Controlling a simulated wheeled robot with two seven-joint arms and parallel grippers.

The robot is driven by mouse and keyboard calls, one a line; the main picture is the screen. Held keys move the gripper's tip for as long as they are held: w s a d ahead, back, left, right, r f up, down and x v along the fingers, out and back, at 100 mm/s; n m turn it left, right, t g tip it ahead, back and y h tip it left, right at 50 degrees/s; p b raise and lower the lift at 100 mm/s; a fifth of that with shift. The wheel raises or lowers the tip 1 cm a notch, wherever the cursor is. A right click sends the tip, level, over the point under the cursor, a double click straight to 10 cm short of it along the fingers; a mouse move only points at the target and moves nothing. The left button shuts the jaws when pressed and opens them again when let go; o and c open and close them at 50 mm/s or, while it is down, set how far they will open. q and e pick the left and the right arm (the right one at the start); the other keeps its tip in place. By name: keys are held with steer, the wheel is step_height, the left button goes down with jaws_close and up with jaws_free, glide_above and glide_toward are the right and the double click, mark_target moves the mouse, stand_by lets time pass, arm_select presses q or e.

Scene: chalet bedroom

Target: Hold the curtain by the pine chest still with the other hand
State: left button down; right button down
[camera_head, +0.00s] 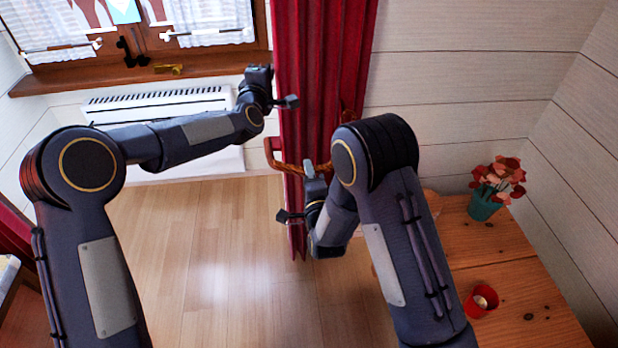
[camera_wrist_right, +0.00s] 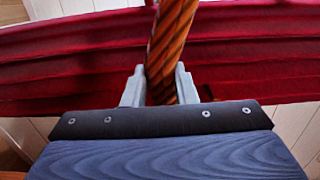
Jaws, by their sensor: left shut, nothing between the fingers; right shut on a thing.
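The red curtain (camera_head: 318,60) hangs in folds beside the window, left of the pine chest (camera_head: 495,243). A brown twisted rope (camera_head: 285,167) loops across the front of it. My right gripper (camera_head: 308,170) is shut on the rope in front of the curtain. In the right wrist view the rope (camera_wrist_right: 172,45) runs up between both fingers (camera_wrist_right: 160,88), with the red curtain (camera_wrist_right: 60,62) behind it. My left gripper (camera_head: 258,72) is shut and empty, just left of the curtain near the window sill; its fingertips are hard to make out.
A white radiator (camera_head: 160,102) stands under the wooden window sill (camera_head: 130,72). A teal pot of red flowers (camera_head: 484,206) and a red cup (camera_head: 481,302) stand on the chest. Part of another red curtain (camera_head: 12,232) shows at the left edge. The wood floor (camera_head: 215,260) is clear.

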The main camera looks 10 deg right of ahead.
steer(key=w+f, duration=0.1)
steer(key=w, duration=0.5)
steer(key=shift+f, duration=0.4)
stand_by(0.3)
stand_by(0.4)
steer(key=c, duration=1.1)
jaws_free()
steer(key=shift+s, duration=0.1)
steer(key=s, duration=1.1)
steer(key=shift+s+d, duration=0.35)
steer(key=shift+s, duration=0.05)
